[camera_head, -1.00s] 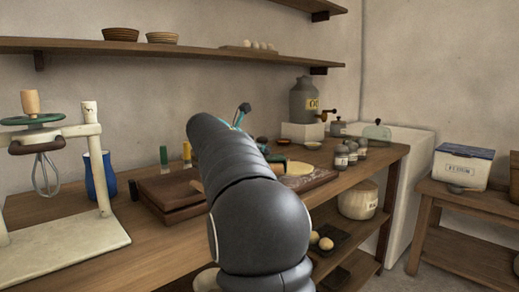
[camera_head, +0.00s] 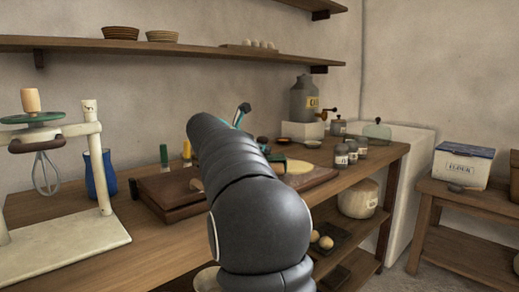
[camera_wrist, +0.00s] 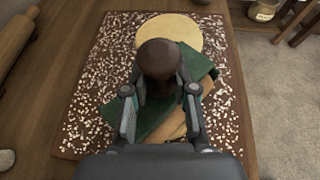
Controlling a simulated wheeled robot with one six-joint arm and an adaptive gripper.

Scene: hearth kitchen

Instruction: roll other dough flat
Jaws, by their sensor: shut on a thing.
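In the wrist view my gripper (camera_wrist: 160,98) is shut on a dark brown round knob (camera_wrist: 158,58) above a green flat piece (camera_wrist: 158,112). They look like one tool, but the join is hidden. A tan dough (camera_wrist: 180,126) shows partly under the green piece, mostly covered by it and my fingers. I cannot tell how flat it is. A flat round yellow dough (camera_wrist: 178,28) lies beyond; it also shows in the head view (camera_head: 298,167). Both doughs lie on a dark flecked board (camera_wrist: 100,70).
A wooden rolling pin (camera_wrist: 18,38) lies left of the board. Grey jars (camera_head: 341,155) stand on the right of the bench. A mixer stand (camera_head: 100,160) and blue jug (camera_head: 100,175) are at left.

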